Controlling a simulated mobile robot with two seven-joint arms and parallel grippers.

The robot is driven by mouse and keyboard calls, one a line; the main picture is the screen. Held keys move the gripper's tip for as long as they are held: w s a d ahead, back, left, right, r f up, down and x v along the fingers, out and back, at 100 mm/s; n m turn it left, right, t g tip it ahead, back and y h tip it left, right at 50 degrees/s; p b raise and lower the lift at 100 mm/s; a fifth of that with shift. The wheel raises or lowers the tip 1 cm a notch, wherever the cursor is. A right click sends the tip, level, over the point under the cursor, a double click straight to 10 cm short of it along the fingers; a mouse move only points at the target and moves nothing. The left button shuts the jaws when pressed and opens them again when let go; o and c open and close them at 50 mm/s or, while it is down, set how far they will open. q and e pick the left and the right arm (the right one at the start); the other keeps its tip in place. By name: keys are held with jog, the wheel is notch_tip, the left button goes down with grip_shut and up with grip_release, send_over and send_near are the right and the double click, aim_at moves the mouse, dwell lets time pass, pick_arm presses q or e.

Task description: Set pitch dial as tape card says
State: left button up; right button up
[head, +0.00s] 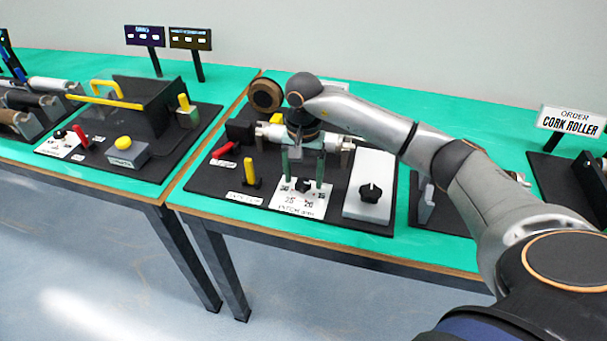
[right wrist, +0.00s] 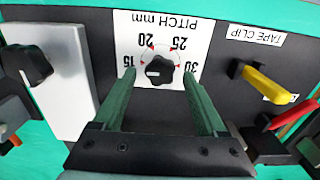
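The pitch dial is a black knob (right wrist: 159,69) on a white plate (right wrist: 135,22) marked PITCH mm, with 15, 20, 25 and 30 around it. In the right wrist view a small white mark shows on the knob's left side, roughly toward 15; the exact setting is hard to read. The knob also shows in the head view (head: 303,186). My right gripper (head: 303,183) points down over the dial, fingers open, one on each side of the knob, with gaps visible. A white card (head: 335,85) behind my right arm is mostly hidden; its text is unreadable. My left gripper is not in view.
A yellow tape clip lever (right wrist: 264,84) and a red lever (head: 225,149) stand on one side of the dial. A white box with a black knob (head: 370,193) stands on the other. A brown roll (head: 265,95) sits behind. A CORK ROLLER order sign (head: 571,121) stands far right.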

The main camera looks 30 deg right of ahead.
grip_shut()
dwell(0.4)
